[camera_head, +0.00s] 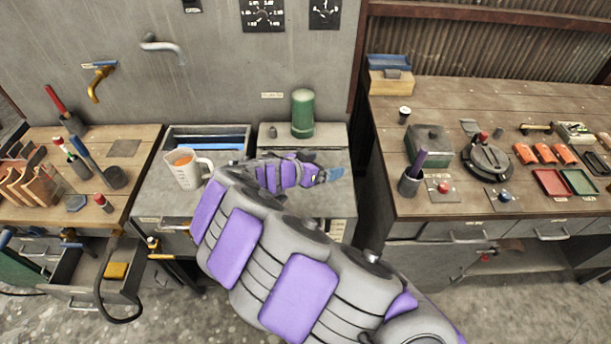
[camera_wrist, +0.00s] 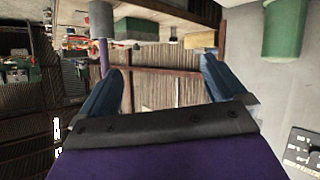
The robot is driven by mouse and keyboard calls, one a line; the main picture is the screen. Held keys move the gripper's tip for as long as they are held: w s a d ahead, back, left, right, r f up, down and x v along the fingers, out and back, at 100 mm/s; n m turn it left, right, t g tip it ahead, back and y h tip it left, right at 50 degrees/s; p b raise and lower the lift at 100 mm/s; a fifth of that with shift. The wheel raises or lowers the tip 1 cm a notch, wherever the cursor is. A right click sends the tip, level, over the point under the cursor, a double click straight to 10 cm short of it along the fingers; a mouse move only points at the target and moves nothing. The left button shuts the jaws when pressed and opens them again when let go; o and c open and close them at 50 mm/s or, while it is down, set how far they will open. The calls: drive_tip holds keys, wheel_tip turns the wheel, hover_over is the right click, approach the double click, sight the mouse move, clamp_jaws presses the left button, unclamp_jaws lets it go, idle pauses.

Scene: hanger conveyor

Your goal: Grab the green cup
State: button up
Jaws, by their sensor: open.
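The green cup (camera_head: 302,113) is a tall green cylinder on the back of the grey bench top, near the wall. It also shows at the upper right of the wrist view (camera_wrist: 284,30), outside the space between the fingers. My gripper (camera_head: 335,174) is in front of the cup and to its right in the head view, with blue fingertips pointing right. In the wrist view my gripper (camera_wrist: 162,82) has its two blue fingers spread apart, with nothing between them. The cup and gripper are apart.
A white measuring jug (camera_head: 186,170) with orange contents stands left of my arm. A grey tray (camera_head: 206,134) lies behind it. An open drawer (camera_head: 85,292) sticks out at lower left.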

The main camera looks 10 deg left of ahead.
drive_tip(key=s+a+f+n+t+y, duration=0.1)
drive_tip(key=s+a+f+y, duration=0.2)
drive_tip(key=a+f, duration=0.5)
drive_tip(key=x, duration=0.3)
drive_tip(key=a+b+x, duration=0.1)
drive_tip(key=x, duration=0.2)
drive_tip(key=w+a+x, duration=0.1)
drive_tip(key=x, duration=0.3)
drive_tip(key=shift+s+a, duration=0.1)
drive_tip(key=shift+a, duration=0.05)
drive_tip(key=shift+w+d, duration=0.35)
drive_tip(key=shift+d, duration=0.05)
drive_tip(key=w+f+b, duration=0.1)
drive_tip(key=w+f, duration=0.2)
drive_tip(key=shift+w, duration=0.25)
drive_tip(key=shift+w+d, duration=0.1)
drive_tip(key=shift+w, duration=0.3)
drive_tip(key=shift+d, duration=0.2)
drive_tip(key=shift+c, duration=0.6)
drive_tip(key=shift+a, duration=0.1)
drive_tip(key=c, duration=0.9)
